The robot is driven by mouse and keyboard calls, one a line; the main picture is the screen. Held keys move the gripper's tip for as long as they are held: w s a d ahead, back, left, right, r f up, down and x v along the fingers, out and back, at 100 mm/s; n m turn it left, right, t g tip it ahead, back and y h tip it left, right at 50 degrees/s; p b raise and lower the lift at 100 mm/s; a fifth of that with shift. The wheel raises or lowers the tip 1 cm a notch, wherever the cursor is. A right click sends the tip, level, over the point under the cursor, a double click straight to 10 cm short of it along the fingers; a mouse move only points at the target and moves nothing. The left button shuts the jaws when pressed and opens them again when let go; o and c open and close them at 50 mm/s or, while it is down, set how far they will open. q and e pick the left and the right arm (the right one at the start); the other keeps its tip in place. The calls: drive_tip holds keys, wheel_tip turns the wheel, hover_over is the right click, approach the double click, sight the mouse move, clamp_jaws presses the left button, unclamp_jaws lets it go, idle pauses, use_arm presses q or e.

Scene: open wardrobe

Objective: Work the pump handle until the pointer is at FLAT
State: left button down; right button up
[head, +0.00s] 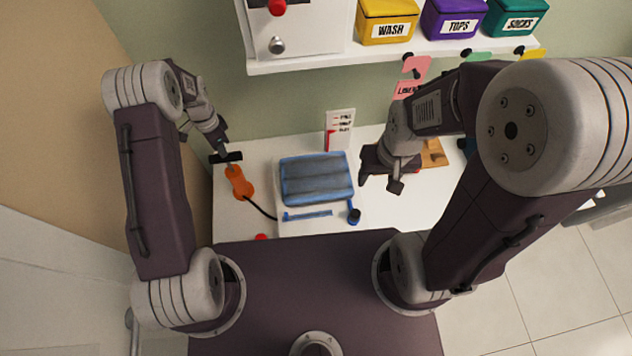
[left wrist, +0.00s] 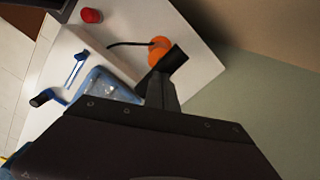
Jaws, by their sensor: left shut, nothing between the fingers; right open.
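The orange pump (head: 240,184) stands on the white table at the left, with a black crossbar handle (head: 226,157) above it on a short rod. A black hose runs from the pump to a blue-edged bag (head: 316,181) with grey contents. The gauge card (head: 340,124) behind the bag has several small labels and a red pointer (head: 330,140); its arm looks close to the lowest label, too small to read surely. My left gripper (head: 221,147) is shut and empty, right at the handle; contact is unclear. The pump also shows in the left wrist view (left wrist: 159,50). My right gripper (head: 381,182) is open and empty, right of the bag.
A blue strip (head: 307,215) and a dark-knobbed blue part (head: 354,214) lie before the bag. A red knob (left wrist: 91,16) is near the table's front edge. Above, a white shelf (head: 330,59) carries the WASH, TOPS and SOCKS boxes. A wall stands close on the left.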

sight(227, 160)
use_arm(q)
wheel_tip(227, 160, down, 6)
drive_tip(key=b, duration=0.4)
drive_tip(key=shift+f, duration=0.25)
wheel_tip(227, 160, up, 8)
drive_tip(key=p, duration=0.6)
drive_tip(key=shift+r, duration=0.2)
idle(0.5)
wheel_tip(227, 160, up, 6)
drive_tip(key=p, duration=0.4)
idle(0.4)
